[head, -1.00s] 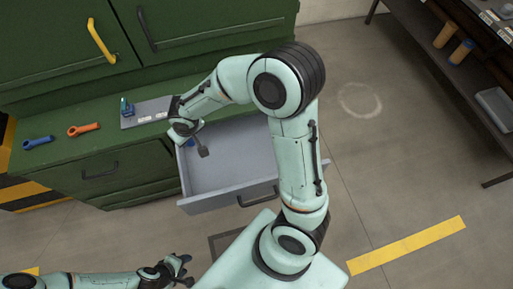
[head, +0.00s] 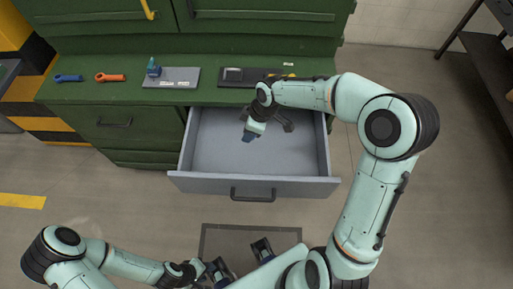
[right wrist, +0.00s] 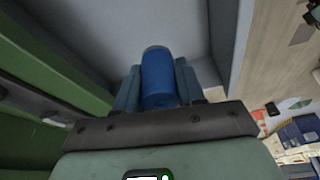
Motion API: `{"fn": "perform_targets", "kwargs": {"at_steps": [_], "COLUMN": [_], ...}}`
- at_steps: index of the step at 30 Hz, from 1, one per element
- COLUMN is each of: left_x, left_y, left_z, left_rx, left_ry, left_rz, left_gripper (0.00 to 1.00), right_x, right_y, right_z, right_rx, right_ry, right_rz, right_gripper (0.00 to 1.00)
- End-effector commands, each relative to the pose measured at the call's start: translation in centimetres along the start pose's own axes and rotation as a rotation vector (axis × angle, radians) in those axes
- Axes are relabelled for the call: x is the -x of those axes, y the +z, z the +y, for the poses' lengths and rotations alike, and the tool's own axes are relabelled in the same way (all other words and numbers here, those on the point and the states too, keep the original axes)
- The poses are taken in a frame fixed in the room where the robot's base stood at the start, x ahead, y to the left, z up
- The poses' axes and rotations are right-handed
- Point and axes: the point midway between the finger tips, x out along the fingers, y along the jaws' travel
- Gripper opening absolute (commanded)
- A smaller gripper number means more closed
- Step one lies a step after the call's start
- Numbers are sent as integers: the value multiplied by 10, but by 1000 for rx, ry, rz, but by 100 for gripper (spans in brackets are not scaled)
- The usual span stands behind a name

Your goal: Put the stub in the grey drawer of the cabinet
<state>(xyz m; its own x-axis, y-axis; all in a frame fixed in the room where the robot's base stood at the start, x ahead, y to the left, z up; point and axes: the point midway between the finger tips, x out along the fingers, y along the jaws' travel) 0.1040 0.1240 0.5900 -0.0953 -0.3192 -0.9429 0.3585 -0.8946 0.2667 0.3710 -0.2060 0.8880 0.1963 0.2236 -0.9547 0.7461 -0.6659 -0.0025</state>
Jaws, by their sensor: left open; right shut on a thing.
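The stub is a dark blue cylinder (head: 248,137) below my right gripper (head: 253,130) in the head view. It also shows in the right wrist view (right wrist: 158,80), upright in that picture between the two fingers. The right gripper is shut on it, over the rear middle part of the open grey drawer (head: 215,165). I cannot tell the stub's height above the drawer floor. The green cabinet (head: 120,152) stands behind and around the drawer. My left gripper (head: 194,269) is open and low at the front, away from the drawer.
A dark shape shows in the drawer beside my gripper, perhaps a shadow. A dark shelf stands far right.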

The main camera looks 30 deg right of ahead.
Motion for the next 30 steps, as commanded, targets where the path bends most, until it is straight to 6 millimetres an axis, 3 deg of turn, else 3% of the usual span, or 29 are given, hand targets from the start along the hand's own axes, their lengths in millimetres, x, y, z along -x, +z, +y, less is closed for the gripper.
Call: {"fn": "perform_targets", "kwargs": {"at_steps": [1, 3, 9, 22, 26, 30], "left_x": [-15, -26, -45, -48, -51, -55], "left_y": [3, 4, 6, 6, 6, 6], "left_z": [-6, -11, -18, -19, -20, -22], "left_rx": [2, 4, 6, 6, 6, 7], "left_ry": [-2, -4, -6, -6, -6, -6], "left_rz": [-6, -10, -17, -18, -19, -17], "left_gripper": [43, 43, 43, 43, 43, 43], "right_x": [-6, -6, 2, 7, -8, -43], "right_y": [6, 8, 9, 9, 15, 27], "right_z": [3, 4, 7, 6, 6, 6], "right_rx": [71, 192, 460, 826, 860, 859], "right_ry": [-21, -59, -140, -265, -282, -285], "right_rz": [2, 2, 2, -18, -21, -22], "right_gripper": [0, 0, 0, 0, 0, 0]}}
